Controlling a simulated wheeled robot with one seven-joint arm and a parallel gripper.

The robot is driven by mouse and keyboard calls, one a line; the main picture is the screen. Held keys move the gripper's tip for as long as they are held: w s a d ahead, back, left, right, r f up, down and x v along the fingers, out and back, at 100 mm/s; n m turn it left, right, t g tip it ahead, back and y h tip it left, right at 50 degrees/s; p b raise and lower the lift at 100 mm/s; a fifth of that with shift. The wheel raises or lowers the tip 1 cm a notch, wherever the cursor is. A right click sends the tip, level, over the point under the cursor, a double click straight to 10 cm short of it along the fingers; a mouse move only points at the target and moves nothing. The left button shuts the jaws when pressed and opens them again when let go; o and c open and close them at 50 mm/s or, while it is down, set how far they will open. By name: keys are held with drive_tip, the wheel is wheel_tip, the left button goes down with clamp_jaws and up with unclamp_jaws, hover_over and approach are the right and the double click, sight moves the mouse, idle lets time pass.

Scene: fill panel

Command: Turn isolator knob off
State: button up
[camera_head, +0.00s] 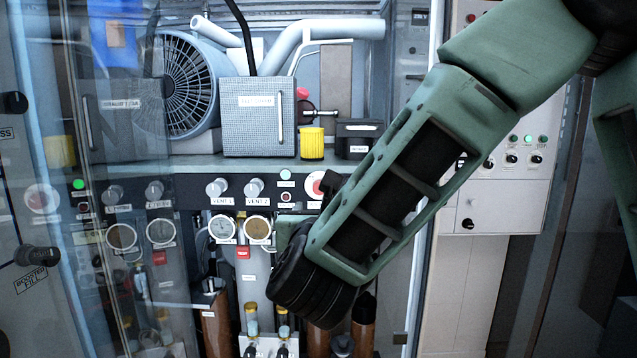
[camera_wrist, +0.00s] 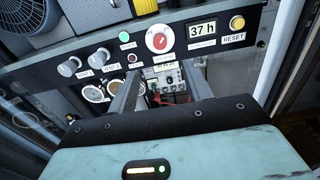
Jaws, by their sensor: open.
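A round red knob on a white disc (camera_wrist: 159,40) sits on the dark control panel in the wrist view; I take it for the isolator, as its label is too small to read. A pale mark shows on its face. In the head view the same knob (camera_head: 317,186) is partly covered by my arm. My gripper (camera_wrist: 162,72) is open, with its two grey fingers apart and nothing held between them. The fingertips appear below the knob in the wrist view, and I see no contact.
Left of the red knob are the VENT 1 knob (camera_head: 217,188), the VENT 2 knob (camera_head: 254,188) and gauges (camera_head: 222,229). A "37 h" display (camera_wrist: 202,30) and yellow RESET button (camera_wrist: 237,22) are to its right. A glass door (camera_head: 100,200) stands at left.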

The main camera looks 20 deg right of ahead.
drive_tip(key=p+x, duration=0.6)
drive_tip(key=x, duration=0.8)
drive_tip(key=shift+w+p, duration=0.3)
drive_tip(key=shift+d, duration=0.1)
drive_tip(key=shift+c, duration=0.3)
drive_tip(key=shift+f, duration=0.1)
drive_tip(key=c, duration=0.9)
